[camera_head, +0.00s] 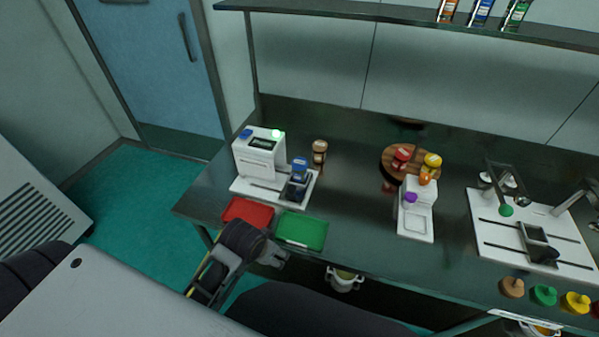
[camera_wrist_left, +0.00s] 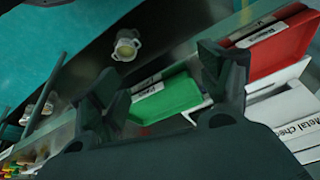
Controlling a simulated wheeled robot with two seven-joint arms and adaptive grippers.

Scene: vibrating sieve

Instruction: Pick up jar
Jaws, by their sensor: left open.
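Several small jars stand on the dark bench, and I cannot tell which one the task means. A brown jar (camera_head: 319,150) stands upright to the right of the white machine (camera_head: 261,152). A blue-capped jar (camera_head: 299,167) sits at that machine's right front part. A red jar (camera_head: 402,156) and a yellow jar (camera_head: 432,161) stand on a round wooden board (camera_head: 389,150). My left gripper (camera_head: 277,256) is open and empty, at the bench's front edge by the green tray (camera_head: 301,230). In the left wrist view its fingers (camera_wrist_left: 160,72) are spread, with the green tray (camera_wrist_left: 172,98) beyond them.
A red tray (camera_head: 247,212) lies left of the green one. A small white device (camera_head: 416,220) stands right of centre. A white sieve base (camera_head: 505,230) is at the right. A white pot (camera_head: 343,280) is below the bench edge.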

